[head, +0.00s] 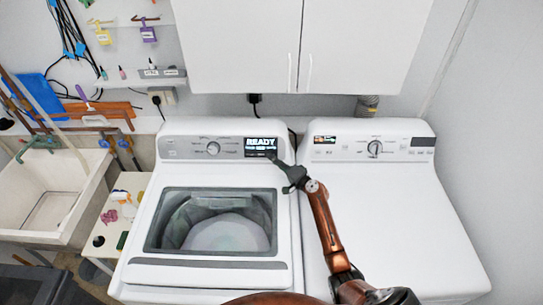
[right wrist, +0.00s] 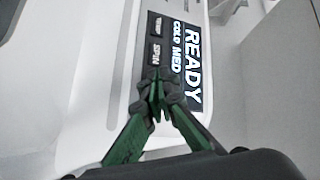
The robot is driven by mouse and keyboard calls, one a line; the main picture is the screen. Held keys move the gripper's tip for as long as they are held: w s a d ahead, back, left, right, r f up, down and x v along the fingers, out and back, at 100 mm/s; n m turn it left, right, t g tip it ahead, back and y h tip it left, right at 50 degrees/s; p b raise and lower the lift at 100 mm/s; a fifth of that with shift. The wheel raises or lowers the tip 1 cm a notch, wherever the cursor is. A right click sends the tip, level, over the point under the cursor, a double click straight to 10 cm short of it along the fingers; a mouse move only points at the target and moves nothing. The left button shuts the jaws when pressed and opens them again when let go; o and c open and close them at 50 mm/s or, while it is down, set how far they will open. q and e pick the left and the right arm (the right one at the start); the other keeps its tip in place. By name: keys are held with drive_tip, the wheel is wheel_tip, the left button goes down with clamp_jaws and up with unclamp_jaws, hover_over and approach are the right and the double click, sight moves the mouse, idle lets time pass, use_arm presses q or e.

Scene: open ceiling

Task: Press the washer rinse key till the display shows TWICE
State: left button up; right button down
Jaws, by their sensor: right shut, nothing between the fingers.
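The white washer (head: 150,270) stands left of the dryer, its window lid showing the drum. Its display (head: 261,142) reads READY. In the right wrist view the display (right wrist: 188,55) shows READY above COLD and MED; the rest of that line is hidden by my fingers. Beside it are a TEMP key (right wrist: 156,25) and a SPIN key (right wrist: 155,52). The rinse key is not visible; my fingertips cover the panel just past SPIN. My right gripper (head: 272,158) is shut and empty at the display's lower edge, also seen in the wrist view (right wrist: 158,92). Whether it touches cannot be told. My left gripper is out of view.
The white dryer (head: 400,220) with its own knob and small display stands close on the right. White cupboards (head: 300,45) hang above. A sink (head: 50,205) and a small table (head: 128,195) with small items are at the left. The washer's knob (head: 213,147) is left of the display.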

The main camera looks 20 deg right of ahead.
drive_tip(key=shift+w+d+f+b, duration=0.15)
drive_tip(key=shift+w+b, duration=0.1)
drive_tip(key=shift+b, duration=0.15)
idle(0.6)
drive_tip(key=shift+s+a+r+p, duration=0.3)
drive_tip(key=shift+s+r+p, duration=0.05)
drive_tip(key=shift+s+p, duration=0.3)
drive_tip(key=s+p, duration=0.1)
drive_tip(key=s+a+r+p, duration=0.1)
drive_tip(key=shift+s+a+r, duration=0.15)
drive_tip(key=shift+s+a, duration=0.05)
drive_tip(key=shift+s, duration=0.2)
drive_tip(key=shift+s+a+r+p, duration=0.15)
drive_tip(key=shift+s+a+p, duration=0.2)
drive_tip(key=shift+s+p, duration=0.35)
drive_tip(key=shift+d, duration=0.1)
